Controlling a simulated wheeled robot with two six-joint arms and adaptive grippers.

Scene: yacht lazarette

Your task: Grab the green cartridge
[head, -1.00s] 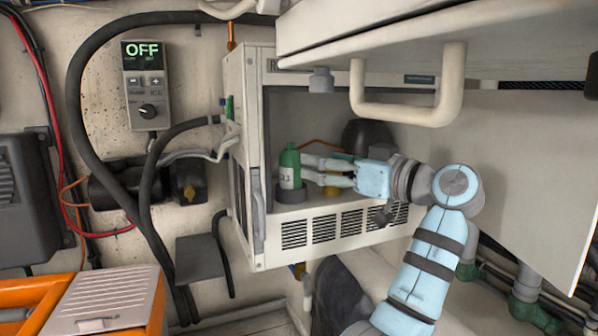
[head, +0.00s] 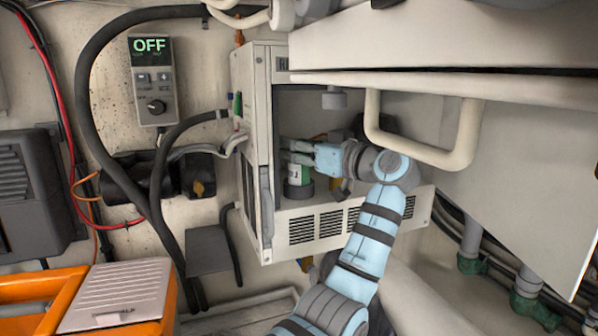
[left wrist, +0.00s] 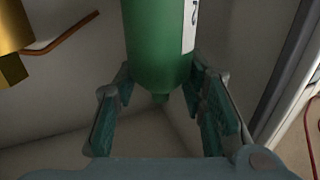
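The green cartridge (head: 297,173), with a white label, stands upright in a dark ring inside the open light-coloured cabinet. My left gripper (head: 288,150) is at its upper part, and the fingers hide its top in the head view. In the left wrist view the green cartridge (left wrist: 158,45) shows between and beyond the fingertips, its narrow end toward the palm. The fingers of the left gripper (left wrist: 160,75) are spread on either side, close to its edges; I see no clear grip. My right gripper is not in view.
A gold-coloured object (left wrist: 12,45) and a thin copper rod (left wrist: 62,34) are beside the cartridge. A panel with a large handle (head: 462,135) overhangs the cabinet (head: 262,130) on the right. The cabinet door's edge is close left of the cartridge. A control box (head: 152,82) reads OFF.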

